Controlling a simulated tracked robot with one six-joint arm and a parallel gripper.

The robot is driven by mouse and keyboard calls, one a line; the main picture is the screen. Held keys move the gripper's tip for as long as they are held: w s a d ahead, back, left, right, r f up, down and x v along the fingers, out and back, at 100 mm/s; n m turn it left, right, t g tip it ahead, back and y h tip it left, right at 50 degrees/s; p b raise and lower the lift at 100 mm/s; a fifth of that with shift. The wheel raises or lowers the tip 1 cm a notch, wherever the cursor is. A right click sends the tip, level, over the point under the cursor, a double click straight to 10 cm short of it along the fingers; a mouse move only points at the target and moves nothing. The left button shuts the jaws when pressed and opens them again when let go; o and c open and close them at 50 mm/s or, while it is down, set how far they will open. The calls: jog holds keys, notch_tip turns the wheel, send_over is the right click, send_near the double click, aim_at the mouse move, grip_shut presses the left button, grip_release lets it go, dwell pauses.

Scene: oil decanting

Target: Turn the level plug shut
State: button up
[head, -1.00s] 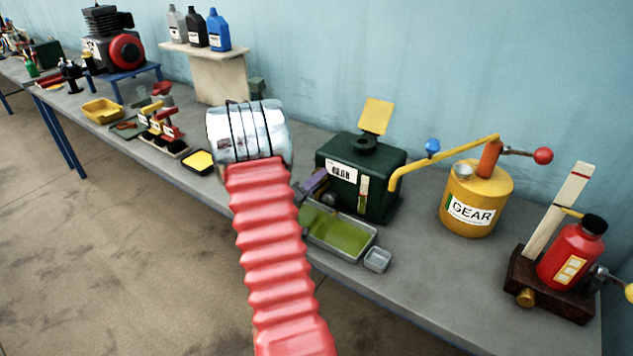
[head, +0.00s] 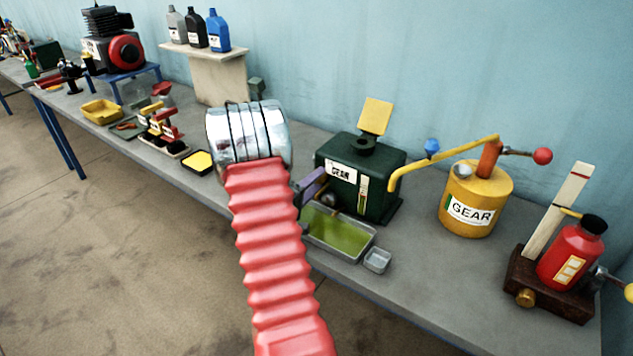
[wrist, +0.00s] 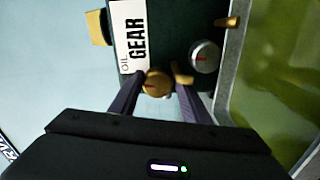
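The dark green gear oil box (head: 385,190) stands on the bench in the head view, its face partly hidden by my arm. In the wrist view, its "OIL GEAR" label (wrist: 133,38) is beside a round brass plug (wrist: 156,82) with a red mark. My gripper (wrist: 160,80) has its two purple fingers on either side of this plug; the left finger is close against it, and a small gap shows at the right. A brass piece (wrist: 183,74) sits by the right fingertip. A silver knob (wrist: 205,56) with a red mark is to the right. In the head view, one finger of my gripper (head: 312,185) shows.
A grey tray of green oil (head: 341,234) lies in front of the box, with a small square dish (head: 377,260) beside it. A yellow GEAR can (head: 475,205) with a pump spout and a red bottle (head: 571,257) stand to the right. The bench between them is clear.

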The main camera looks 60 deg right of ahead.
jog(key=o, duration=0.4)
jog(key=shift+c, duration=0.2)
jog(key=w+a, duration=0.2)
jog(key=a, duration=1.1)
jog(key=shift+a, duration=0.3)
jog(key=shift+w, duration=0.1)
